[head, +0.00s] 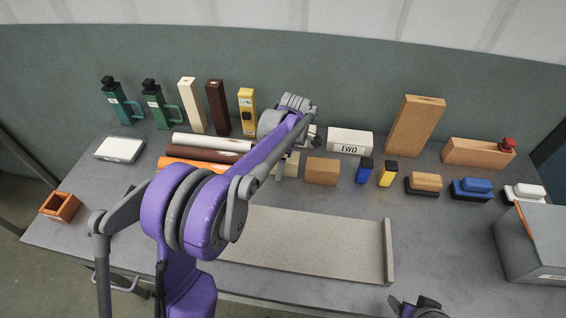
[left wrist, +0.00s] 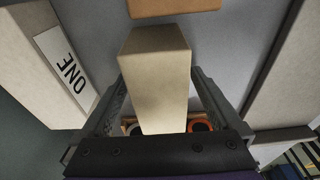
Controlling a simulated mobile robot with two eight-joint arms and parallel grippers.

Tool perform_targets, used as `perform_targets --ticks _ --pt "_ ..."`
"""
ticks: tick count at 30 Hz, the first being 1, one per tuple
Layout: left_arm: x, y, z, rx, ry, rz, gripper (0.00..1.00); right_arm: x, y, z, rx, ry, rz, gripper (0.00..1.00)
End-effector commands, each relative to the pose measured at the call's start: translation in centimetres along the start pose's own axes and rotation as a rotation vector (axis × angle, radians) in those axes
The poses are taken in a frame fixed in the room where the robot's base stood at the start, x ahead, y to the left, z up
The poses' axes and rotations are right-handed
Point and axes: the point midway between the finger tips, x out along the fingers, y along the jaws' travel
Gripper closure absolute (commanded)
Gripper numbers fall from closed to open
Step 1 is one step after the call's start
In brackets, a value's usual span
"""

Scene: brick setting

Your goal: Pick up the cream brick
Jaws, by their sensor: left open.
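The cream brick (left wrist: 155,75) stands between the two fingers of my open left gripper (left wrist: 160,82) in the left wrist view. A finger lies along each side of it; I cannot tell whether either touches. In the head view the cream brick (head: 292,164) is partly hidden behind my left gripper (head: 281,166). A small part of my right gripper (head: 420,307) shows at the bottom edge of the head view, and its jaws are unclear.
A tan brick (head: 322,171) sits just right of the cream one. Behind are a block marked ONE (left wrist: 55,75) and a block marked TWO (head: 350,141). Rolls (head: 205,152) lie to the left. A shallow tray (head: 310,240) lies in front.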

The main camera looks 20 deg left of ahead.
Motion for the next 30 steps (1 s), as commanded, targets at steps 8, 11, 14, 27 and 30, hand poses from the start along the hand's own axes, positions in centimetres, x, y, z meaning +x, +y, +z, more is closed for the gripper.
perform_targets --ticks 8,11,14,27,30 --pt "0.34 0.00 0.06 0.000 0.000 0.000 0.03 0.20 0.00 0.13 0.000 -0.001 0.000 0.26" --pt "0.33 0.01 0.06 0.000 0.000 0.000 0.03 0.19 0.00 0.12 0.000 -0.001 0.000 0.26" --pt "0.32 0.00 0.06 0.000 0.000 0.000 0.03 0.18 0.00 0.12 0.000 -0.001 0.000 0.26" --pt "0.31 0.00 0.06 0.000 0.000 0.000 0.82 0.18 0.00 0.12 0.000 -0.001 0.000 0.26" --pt "0.31 0.00 0.06 0.000 0.000 0.000 1.00 0.18 0.00 0.12 0.000 -0.001 0.000 0.26"
